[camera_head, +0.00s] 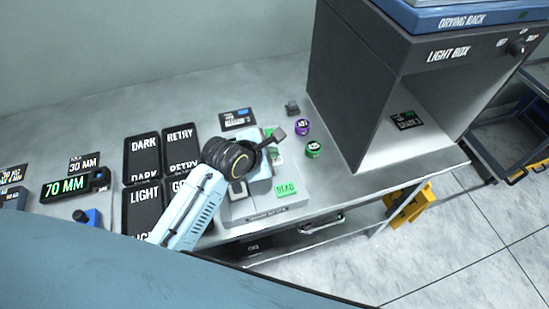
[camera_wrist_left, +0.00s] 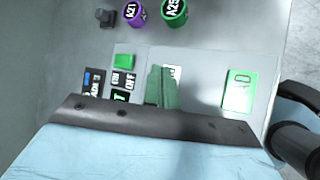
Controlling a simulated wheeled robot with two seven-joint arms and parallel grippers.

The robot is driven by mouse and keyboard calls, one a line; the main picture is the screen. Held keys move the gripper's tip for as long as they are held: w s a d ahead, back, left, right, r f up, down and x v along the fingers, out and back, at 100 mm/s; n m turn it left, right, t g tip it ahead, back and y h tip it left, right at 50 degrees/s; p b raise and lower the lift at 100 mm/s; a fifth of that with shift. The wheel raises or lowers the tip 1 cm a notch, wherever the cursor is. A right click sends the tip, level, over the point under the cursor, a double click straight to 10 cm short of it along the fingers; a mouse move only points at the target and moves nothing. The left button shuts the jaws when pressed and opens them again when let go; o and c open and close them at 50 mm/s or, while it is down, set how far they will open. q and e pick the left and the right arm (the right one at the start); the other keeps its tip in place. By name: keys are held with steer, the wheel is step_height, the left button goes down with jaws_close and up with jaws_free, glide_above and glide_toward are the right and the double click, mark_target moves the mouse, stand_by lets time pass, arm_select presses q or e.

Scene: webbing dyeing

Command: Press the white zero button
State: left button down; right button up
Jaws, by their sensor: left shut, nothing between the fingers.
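The grey instrument (camera_head: 262,215) stands near the table's front edge, with a green READ button (camera_head: 286,188). In the left wrist view, the green READ button (camera_wrist_left: 238,90) lies right of my fingers. A white patch with dark marks (camera_wrist_left: 174,72), which looks like the white zero button, is partly covered by my fingers; its lettering is unreadable. My left gripper (camera_head: 260,172) is over the instrument, pointing down. Its fingers (camera_wrist_left: 162,88) are shut and empty, over or beside the white patch; I cannot tell whether they touch it. My right gripper is not in view.
A purple A21 container (camera_head: 302,127) and a green A25 container (camera_head: 313,149) stand right of the instrument. The light box (camera_head: 350,75) is beyond them. Dark labelled trays (camera_head: 142,158) and a 70 MM display (camera_head: 66,187) are to the left.

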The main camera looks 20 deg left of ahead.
arm_select(q)
steer(key=shift+f, duration=0.15)
steer(key=shift+f+p, duration=0.25)
steer(key=shift+p, duration=0.05)
steer(key=shift+f, duration=0.55)
stand_by(0.7)
steer(key=shift+r, duration=0.1)
steer(key=shift+r+p, duration=0.85)
steer(key=shift+p, duration=0.45)
step_height(320, 180, up, 5)
steer(key=p, duration=0.6)
